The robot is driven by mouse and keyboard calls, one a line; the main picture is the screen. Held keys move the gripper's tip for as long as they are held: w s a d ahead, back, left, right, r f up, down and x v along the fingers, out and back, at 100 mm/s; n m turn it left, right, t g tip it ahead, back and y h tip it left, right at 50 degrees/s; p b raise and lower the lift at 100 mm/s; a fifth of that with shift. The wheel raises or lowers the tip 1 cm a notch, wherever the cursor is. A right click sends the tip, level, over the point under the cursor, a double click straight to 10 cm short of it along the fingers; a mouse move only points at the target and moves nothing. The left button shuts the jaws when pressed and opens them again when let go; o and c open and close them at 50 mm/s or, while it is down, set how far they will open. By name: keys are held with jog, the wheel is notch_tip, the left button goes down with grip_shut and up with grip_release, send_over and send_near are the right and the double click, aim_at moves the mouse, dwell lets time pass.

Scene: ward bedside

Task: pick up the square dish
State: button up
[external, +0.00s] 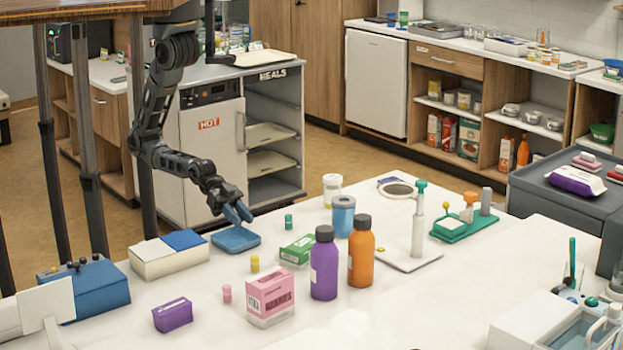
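The square dish (236,240) is blue and shallow. It lies flat on the white table, left of the middle in the external view. My gripper (239,217) has blue fingers and points down at the dish's back edge, right above it or at its rim. The two fingers look parted, with a small gap between them. I cannot tell whether they touch the rim. The dish appears to rest on the table.
Left of the dish is a white box with a blue section (168,256). To its right are a green box (298,249), a small green vial (288,221) and a yellow vial (255,263). Purple (324,265) and orange (361,252) bottles stand farther right.

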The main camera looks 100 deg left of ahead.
aim_at(249, 231)
jog(key=shift+p+x, duration=0.3)
jog(key=shift+x, duration=1.9)
jog(key=shift+s+d+f, duration=0.1)
jog(key=shift+s+d, duration=0.05)
grip_shut()
